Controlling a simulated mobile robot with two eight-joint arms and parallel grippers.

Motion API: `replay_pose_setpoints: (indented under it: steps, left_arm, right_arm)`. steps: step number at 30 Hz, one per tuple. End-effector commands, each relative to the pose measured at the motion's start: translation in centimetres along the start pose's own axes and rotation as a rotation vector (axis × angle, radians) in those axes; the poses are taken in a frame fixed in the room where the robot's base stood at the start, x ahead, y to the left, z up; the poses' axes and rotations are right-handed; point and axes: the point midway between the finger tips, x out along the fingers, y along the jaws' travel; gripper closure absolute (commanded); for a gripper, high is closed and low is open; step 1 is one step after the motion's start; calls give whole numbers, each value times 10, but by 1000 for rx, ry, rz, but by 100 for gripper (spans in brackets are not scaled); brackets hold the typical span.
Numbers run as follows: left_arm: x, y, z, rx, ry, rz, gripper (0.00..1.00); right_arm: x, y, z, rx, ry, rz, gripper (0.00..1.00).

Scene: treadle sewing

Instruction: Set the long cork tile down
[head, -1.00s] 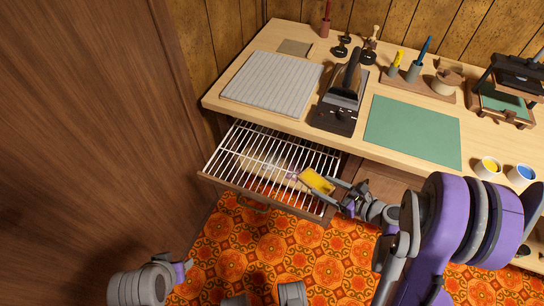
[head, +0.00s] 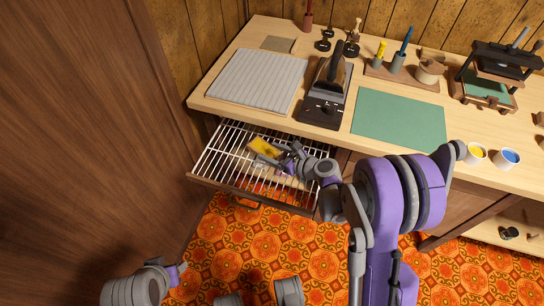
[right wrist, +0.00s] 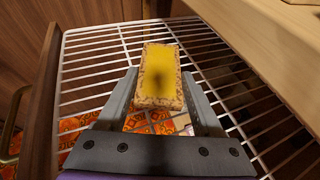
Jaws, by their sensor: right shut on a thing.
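The long cork tile (head: 264,147) has a yellow top face and speckled cork sides. My right gripper (head: 276,157) is shut on it over the pulled-out wire rack (head: 222,150). In the right wrist view the tile (right wrist: 160,70) lies lengthwise between the two grey fingers, with its far end pointing away from me and a dark shadow on its yellow face. The rack's white bars (right wrist: 95,70) show around it. I cannot tell whether the tile touches the bars. My left gripper (head: 177,272) is low at the left, far from the rack; its fingers are too small to read.
The worktop (head: 240,112) overhangs the rack's back side. On it are a grey ribbed pad (head: 258,78), a dark press (head: 327,90), a green mat (head: 400,118) and cups of yellow (head: 476,155) and blue paint (head: 506,159). A brown wooden panel (head: 90,130) stands at the left.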

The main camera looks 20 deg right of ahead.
Motion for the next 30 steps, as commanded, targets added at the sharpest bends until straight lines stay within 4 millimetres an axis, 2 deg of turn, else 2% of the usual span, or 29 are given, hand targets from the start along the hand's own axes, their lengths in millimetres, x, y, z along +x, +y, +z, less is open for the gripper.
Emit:
replay_pose_setpoints:
  steps: [1,4,13,14,18,19,30]
  left_arm:
    - [5,0,2,0,-2,0,50]
    - [9,0,3,0,-3,0,50]
    - [9,0,3,0,-3,0,50]
    - [10,0,3,0,-3,0,50]
    - [9,0,3,0,-3,0,50]
    - [9,0,3,0,-3,0,50]
    - [7,0,2,0,-3,0,50]
  right_arm:
    - [4,0,-10,0,1,0,84]
    - [9,0,-22,0,1,0,84]
    - [9,0,-23,-1,1,0,84]
    - [10,0,-24,-1,1,0,30]
    - [9,0,-23,-1,0,0,5]
    - [9,0,-23,-1,0,0,2]
    - [4,-1,-22,0,0,-1,2]
